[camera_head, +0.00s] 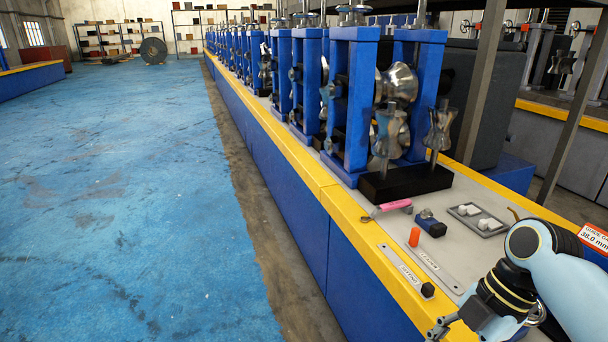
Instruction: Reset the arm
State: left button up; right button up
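My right arm (560,275), light blue with black joints, comes in from the right edge and bends down toward the bottom edge. My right gripper (440,328) shows at the bottom edge, over the front of the yellow-edged bench. It is small and partly cut off, so I cannot tell whether its fingers are open or shut. I see nothing held in it. My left arm and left gripper are not in view.
The bench top holds a pink-handled tool (392,207), a blue-and-black block (431,224), a grey tray (478,219) with white pieces, an orange piece (414,237) and a black block (428,290). Blue roller stands (352,110) line the bench. The blue floor (120,200) is clear.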

pick_arm(q)
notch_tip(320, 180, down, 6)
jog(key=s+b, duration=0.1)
jog(key=b, duration=0.5)
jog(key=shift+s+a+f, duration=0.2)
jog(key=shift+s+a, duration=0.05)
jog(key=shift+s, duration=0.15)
pick_arm(e)
jog(key=s+d+f+m+t+h, duration=0.1)
jog(key=s+d+f+m, duration=0.3)
jog(key=s+f+m, duration=0.6)
jog(key=s+d+f+m+h, duration=0.4)
jog(key=s+f+m, duration=0.7)
jog(key=s+f, duration=1.7)
notch_tip(320, 180, down, 2)
jog(key=shift+d+t, duration=0.3)
jog(key=shift+t, duration=0.1)
